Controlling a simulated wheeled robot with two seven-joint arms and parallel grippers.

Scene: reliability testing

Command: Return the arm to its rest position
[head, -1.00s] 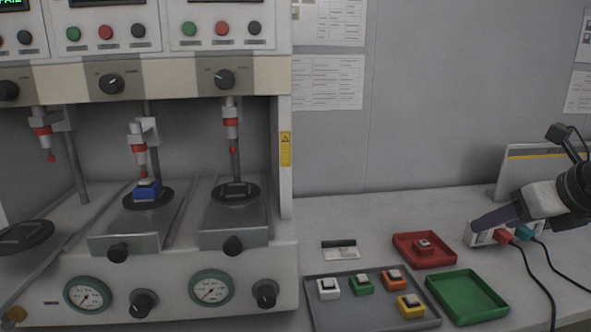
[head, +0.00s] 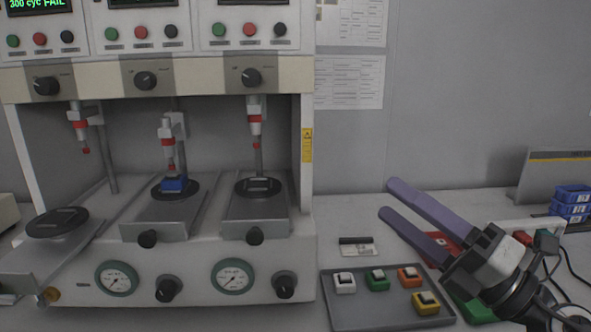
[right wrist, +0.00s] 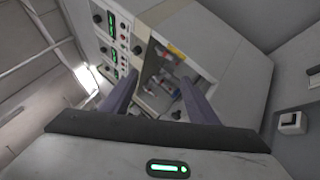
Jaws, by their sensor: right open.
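My right gripper (head: 384,198) is in the right part of the head view, above the bench. Its two purple fingers point up and left, spread apart with nothing between them. In the right wrist view the fingers (right wrist: 158,98) also stand apart, with the test machine beyond them. The gripper and arm cover most of the red tray (head: 441,240) and the green tray (head: 474,309). My left gripper is not in view.
The test machine (head: 180,262) fills the left side, with a blue switch (head: 174,184) under its middle plunger. A grey tray (head: 377,307) holds several coloured switches. Blue bins (head: 571,203) stand at the far right. A white power strip (head: 535,226) lies behind my arm.

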